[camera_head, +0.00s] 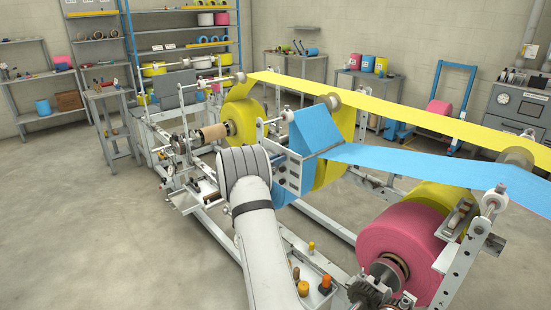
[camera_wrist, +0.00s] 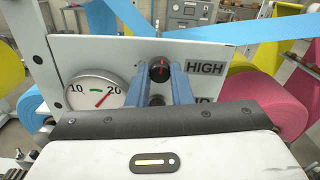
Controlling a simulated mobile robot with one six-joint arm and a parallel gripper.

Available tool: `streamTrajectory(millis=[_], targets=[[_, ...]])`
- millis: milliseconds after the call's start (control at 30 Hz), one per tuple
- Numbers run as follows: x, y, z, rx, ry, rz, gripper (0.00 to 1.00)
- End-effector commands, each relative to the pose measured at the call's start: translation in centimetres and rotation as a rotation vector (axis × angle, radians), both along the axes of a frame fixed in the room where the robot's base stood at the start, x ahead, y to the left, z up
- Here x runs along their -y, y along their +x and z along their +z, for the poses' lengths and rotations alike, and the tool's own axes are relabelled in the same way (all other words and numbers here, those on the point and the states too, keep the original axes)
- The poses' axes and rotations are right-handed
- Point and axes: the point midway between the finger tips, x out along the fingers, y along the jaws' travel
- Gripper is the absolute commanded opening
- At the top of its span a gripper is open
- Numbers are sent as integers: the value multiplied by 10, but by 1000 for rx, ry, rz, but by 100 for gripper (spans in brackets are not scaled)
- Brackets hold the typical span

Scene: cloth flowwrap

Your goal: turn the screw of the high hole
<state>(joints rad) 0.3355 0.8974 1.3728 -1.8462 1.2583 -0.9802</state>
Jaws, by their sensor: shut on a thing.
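In the wrist view a pale panel (camera_wrist: 85,55) carries the label HIGH (camera_wrist: 205,68). Left of the label is the dark round screw of the high hole (camera_wrist: 159,71), with a red mark on its face. My gripper (camera_wrist: 158,73) has its two blue-grey fingers on either side of this screw and is shut on it. A second dark round part (camera_wrist: 156,100) sits below, between the fingers, with a mostly hidden label at its right. In the head view my arm hides the gripper.
A blue web (camera_head: 430,165) and a yellow web (camera_head: 400,115) run above and right of the panel. Pink (camera_head: 400,245) and yellow rolls stand at the right. Machine rails and small knobs (camera_head: 325,283) lie close to my arm. The floor at left is clear.

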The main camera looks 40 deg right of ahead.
Motion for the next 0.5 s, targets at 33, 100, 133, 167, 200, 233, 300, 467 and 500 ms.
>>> streamTrajectory(millis=[33,100,133,167,200,233,300,467,500], targets=[[1,-1,1,-12,-2,-2,0],[1,-1,1,-24,-3,-2,0],[1,-1,1,-28,-3,-2,0],[1,-1,1,-32,-4,-2,0],[1,-1,1,-35,-4,-2,0],[1,-1,1,-37,-4,-2,0],[1,-1,0,-40,-4,-2,0],[1,-1,0,-40,-4,-2,0],[1,-1,0,-40,-4,-2,0]])
